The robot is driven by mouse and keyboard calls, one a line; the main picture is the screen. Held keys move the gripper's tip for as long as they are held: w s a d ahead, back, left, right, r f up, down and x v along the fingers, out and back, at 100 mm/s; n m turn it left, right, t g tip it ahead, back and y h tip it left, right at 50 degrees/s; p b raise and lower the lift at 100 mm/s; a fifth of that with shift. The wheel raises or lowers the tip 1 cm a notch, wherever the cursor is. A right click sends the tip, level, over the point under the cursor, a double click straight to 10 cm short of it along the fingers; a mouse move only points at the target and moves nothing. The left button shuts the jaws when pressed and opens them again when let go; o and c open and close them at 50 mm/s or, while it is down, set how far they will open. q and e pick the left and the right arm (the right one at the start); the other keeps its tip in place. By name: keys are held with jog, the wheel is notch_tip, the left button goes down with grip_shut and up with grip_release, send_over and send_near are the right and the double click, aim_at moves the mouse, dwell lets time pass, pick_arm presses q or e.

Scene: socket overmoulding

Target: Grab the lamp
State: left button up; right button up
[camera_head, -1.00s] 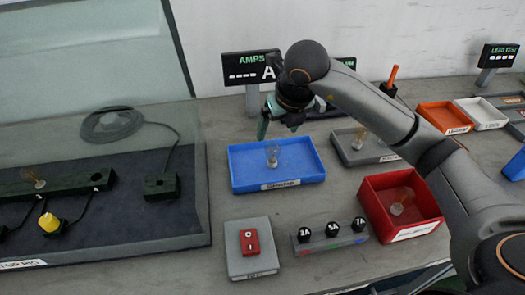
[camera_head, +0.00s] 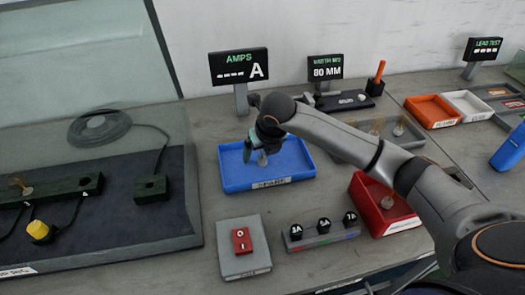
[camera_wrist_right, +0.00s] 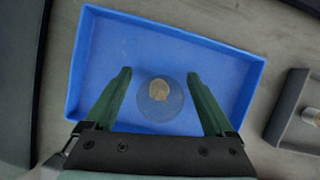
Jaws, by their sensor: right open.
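A clear glass lamp (camera_head: 262,160) with a pale base stands in the blue tray (camera_head: 237,184). In the right wrist view the lamp (camera_wrist_right: 158,98) lies between the two green fingers, with gaps on both sides, over the floor of the blue tray (camera_wrist_right: 225,55). My right gripper (camera_head: 255,150) is open above the tray, and it shows close up in the right wrist view (camera_wrist_right: 160,98). The gripper partly hides the lamp in the head view. Other lamps show in the red bin (camera_head: 387,202), in the grey tray (camera_head: 399,129) and on the rig at left (camera_head: 22,188). My left gripper is out of view.
A grey box with a red switch (camera_head: 240,240) and a block with several black knobs (camera_head: 322,233) stand in front of the tray. The AMPS display (camera_head: 239,66) stands behind it. A glass-screened rig (camera_head: 110,225) is at left. My right arm passes over the grey tray.

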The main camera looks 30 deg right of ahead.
grip_shut()
dwell(0.7)
jog(key=shift+r, duration=0.15)
